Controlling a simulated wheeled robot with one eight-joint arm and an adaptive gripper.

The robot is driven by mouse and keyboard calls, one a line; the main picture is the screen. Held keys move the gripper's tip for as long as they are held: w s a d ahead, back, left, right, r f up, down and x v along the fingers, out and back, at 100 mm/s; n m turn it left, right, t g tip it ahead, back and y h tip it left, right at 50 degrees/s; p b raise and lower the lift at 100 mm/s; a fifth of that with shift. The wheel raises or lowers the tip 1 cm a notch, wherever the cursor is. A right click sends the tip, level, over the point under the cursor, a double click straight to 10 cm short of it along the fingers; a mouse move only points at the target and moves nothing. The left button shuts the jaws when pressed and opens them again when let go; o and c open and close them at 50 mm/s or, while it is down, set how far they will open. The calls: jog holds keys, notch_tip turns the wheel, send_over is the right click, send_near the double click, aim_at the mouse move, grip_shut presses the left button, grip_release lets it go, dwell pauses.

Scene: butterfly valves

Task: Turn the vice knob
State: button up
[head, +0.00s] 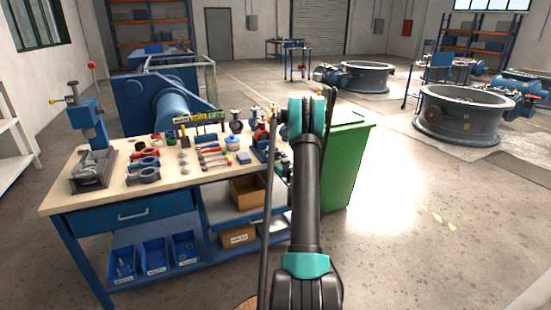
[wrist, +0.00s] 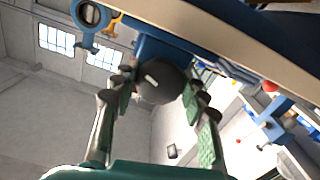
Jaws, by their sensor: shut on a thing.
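The vice knob (wrist: 158,84) is a dark round piece with a small light mark, joined to a blue body in the wrist view. My gripper (wrist: 161,92) has its green-padded fingers on either side of the knob and is shut on it. In the head view, the blue vice (head: 262,148) sits at the right end of the workbench (head: 70,196), partly hidden by my arm. My arm hides the knob there.
Several tools and valve parts cover the bench top. A blue press (head: 92,125) stands at its left end. A green bin (head: 350,160) is right of my arm. Large valve rings (head: 458,118) stand at the right. The floor at the front right is clear.

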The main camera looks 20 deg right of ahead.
jog(key=shift+n, duration=0.3)
jog(key=n, duration=0.4)
jog(key=shift+n, duration=0.3)
jog(key=n, duration=1.4)
jog(key=shift+s+n, duration=0.1)
jog(key=shift+n, duration=0.3)
jog(key=o, duration=1.2)
jog(key=shift+c, duration=0.2)
